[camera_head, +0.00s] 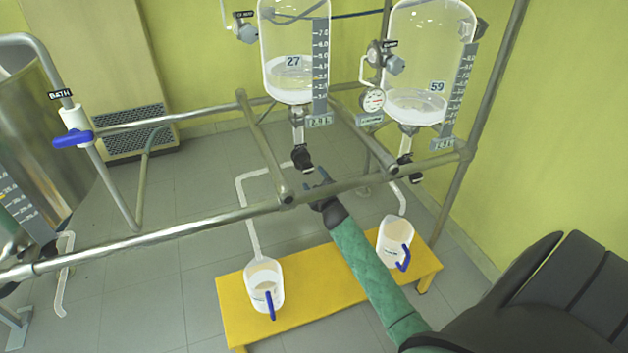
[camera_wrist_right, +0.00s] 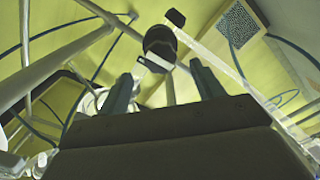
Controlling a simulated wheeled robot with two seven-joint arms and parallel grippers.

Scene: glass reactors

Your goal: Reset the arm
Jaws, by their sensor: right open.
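My right gripper (camera_head: 318,186) reaches up from the lower right on its green-sleeved arm (camera_head: 368,275). It is just below and right of the black valve (camera_head: 302,158) under the glass reactor marked 27 (camera_head: 294,62). In the right wrist view its two fingers (camera_wrist_right: 161,72) are spread apart with nothing between them. A dark round part (camera_wrist_right: 160,42) with a white label shows beyond the fingertips; I cannot tell whether they touch it. My left gripper is not in view.
Metal rails (camera_head: 180,230) cross close by the gripper. A reactor marked 59 (camera_head: 420,60) hangs to the right. Two white jugs with blue handles, left (camera_head: 262,283) and right (camera_head: 394,240), stand on a yellow bench (camera_head: 325,293). A BATH valve (camera_head: 73,137) is at left.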

